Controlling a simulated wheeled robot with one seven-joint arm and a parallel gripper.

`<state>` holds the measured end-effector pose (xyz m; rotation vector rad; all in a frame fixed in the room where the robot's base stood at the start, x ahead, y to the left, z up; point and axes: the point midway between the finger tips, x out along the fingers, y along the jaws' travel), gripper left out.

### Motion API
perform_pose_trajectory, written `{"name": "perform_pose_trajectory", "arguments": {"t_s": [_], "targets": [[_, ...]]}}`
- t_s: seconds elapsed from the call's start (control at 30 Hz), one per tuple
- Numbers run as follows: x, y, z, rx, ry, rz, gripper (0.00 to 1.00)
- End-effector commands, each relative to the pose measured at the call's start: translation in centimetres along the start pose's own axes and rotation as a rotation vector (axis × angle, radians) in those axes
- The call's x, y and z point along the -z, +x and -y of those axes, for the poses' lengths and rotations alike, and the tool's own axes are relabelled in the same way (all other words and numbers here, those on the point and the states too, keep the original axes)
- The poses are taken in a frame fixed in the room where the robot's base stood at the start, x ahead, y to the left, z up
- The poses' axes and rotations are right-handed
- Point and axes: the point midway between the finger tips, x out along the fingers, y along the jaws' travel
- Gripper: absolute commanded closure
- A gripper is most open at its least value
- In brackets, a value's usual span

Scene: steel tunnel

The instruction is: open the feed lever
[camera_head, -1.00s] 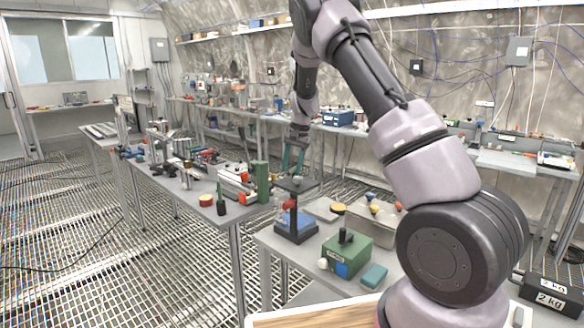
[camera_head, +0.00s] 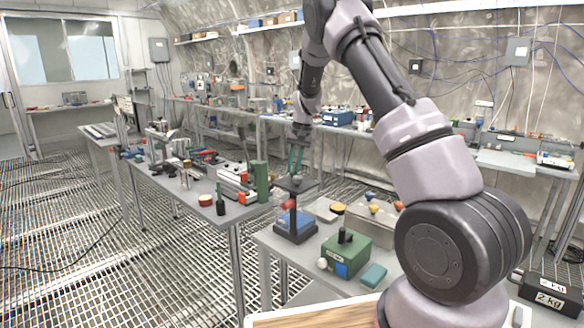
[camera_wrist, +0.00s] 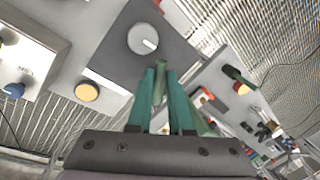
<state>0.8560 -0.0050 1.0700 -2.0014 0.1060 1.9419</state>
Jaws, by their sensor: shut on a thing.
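A dark stand (camera_head: 293,205) with a blue base and a flat dark top plate stands on the near bench. In the wrist view its grey top plate (camera_wrist: 118,48) carries a round pale knob (camera_wrist: 143,39) with a white line. My gripper (camera_head: 296,172) points down at the top of this stand.
A green box (camera_head: 346,256) with a black knob and a teal block (camera_head: 374,276) sit in front of the stand. A tall green block (camera_head: 262,181) stands on the cluttered left bench.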

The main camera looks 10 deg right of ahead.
Motion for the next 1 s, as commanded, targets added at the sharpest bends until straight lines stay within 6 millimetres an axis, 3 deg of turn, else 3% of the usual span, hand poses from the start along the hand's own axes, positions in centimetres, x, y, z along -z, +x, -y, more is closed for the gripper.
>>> {"name": "perform_pose_trajectory", "arguments": {"t_s": [0.6,1.0], "targets": [[1.0,-0.4,-2.0,0.001,-0.565,0.112,1.0],[1.8,-0.5,-2.6,-0.001,-0.834,0.165,1.0]]}}
